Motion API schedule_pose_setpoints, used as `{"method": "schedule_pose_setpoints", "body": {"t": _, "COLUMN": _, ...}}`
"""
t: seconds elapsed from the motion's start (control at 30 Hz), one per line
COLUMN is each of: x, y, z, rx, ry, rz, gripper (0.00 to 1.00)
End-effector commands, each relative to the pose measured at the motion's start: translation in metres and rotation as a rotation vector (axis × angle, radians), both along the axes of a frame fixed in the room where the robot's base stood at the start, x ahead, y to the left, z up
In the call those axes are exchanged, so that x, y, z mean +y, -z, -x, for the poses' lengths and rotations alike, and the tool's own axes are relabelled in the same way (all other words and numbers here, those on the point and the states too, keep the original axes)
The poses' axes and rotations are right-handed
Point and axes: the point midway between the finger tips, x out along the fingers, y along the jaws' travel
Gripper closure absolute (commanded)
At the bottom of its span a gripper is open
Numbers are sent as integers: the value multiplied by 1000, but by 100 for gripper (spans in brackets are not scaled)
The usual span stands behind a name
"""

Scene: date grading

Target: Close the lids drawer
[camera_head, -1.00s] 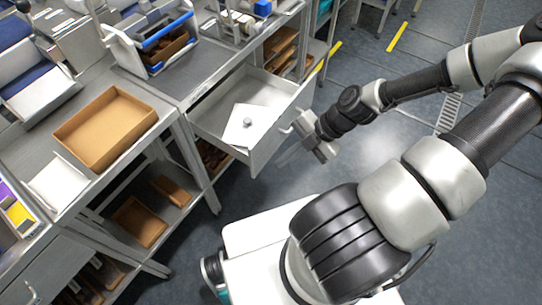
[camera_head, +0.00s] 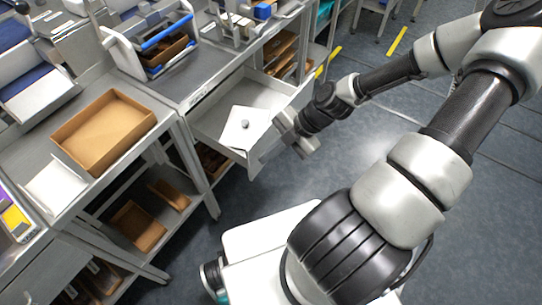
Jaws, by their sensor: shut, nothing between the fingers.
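The lids drawer (camera_head: 264,157) is a grey metal drawer pulled out from under the workbench. A white lid with a round grey knob (camera_head: 240,125) lies in it. My gripper (camera_head: 300,146) is shut and empty, at the outer face of the drawer front. It overlaps the place of the drawer handle and hides it. I cannot tell whether it touches the front.
A cardboard tray (camera_head: 103,131) and a white tray (camera_head: 55,187) sit on the bench at the left. A rack with blue bars (camera_head: 160,40) stands above the drawer. Brown boxes (camera_head: 138,227) lie on the lower shelf.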

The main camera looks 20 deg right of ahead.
Motion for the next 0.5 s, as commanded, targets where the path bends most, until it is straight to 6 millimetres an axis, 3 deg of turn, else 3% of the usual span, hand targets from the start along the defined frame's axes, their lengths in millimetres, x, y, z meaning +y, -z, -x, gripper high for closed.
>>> {"method": "schedule_pose_setpoints", "body": {"t": 0.27, "x": 34, "y": 1, "z": -44, "rx": -3, "ry": -8, "rz": 0, "gripper": 100}}
{"method": "schedule_pose_setpoints", "body": {"t": 0.5, "x": 72, "y": 2, "z": -98, "rx": -4, "ry": -5, "rz": 0, "gripper": 100}}
